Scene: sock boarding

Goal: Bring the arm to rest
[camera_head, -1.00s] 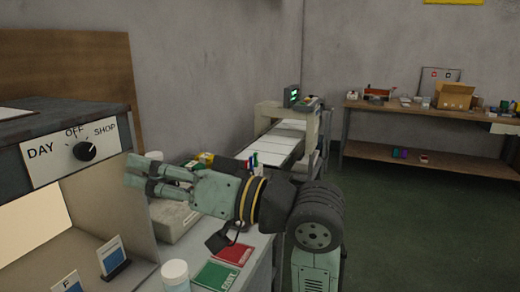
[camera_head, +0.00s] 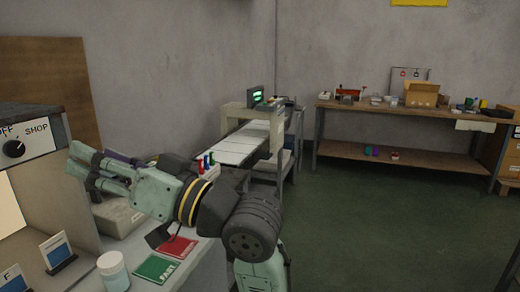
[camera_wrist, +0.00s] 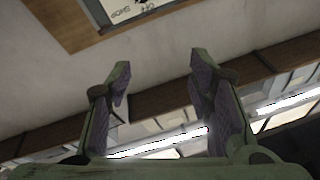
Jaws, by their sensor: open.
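My gripper (camera_head: 84,165) is raised at the left of the head view, in front of the light box with the dial (camera_head: 14,149). It points left, above the bench. In the wrist view my gripper (camera_wrist: 160,90) shows its two fingers well apart, with nothing between them. Part of the dial panel (camera_wrist: 130,8) shows upside down at the top of the wrist view. The bench surface just behind my gripper is partly hidden by my arm.
A white jar (camera_head: 112,272), a green card (camera_head: 158,268) and a red card (camera_head: 178,246) lie on the near bench. A conveyor machine (camera_head: 250,135) stands behind. A wooden workbench (camera_head: 400,112) with a cardboard box (camera_head: 421,94) is at the back. Green floor (camera_head: 370,230) at right is clear.

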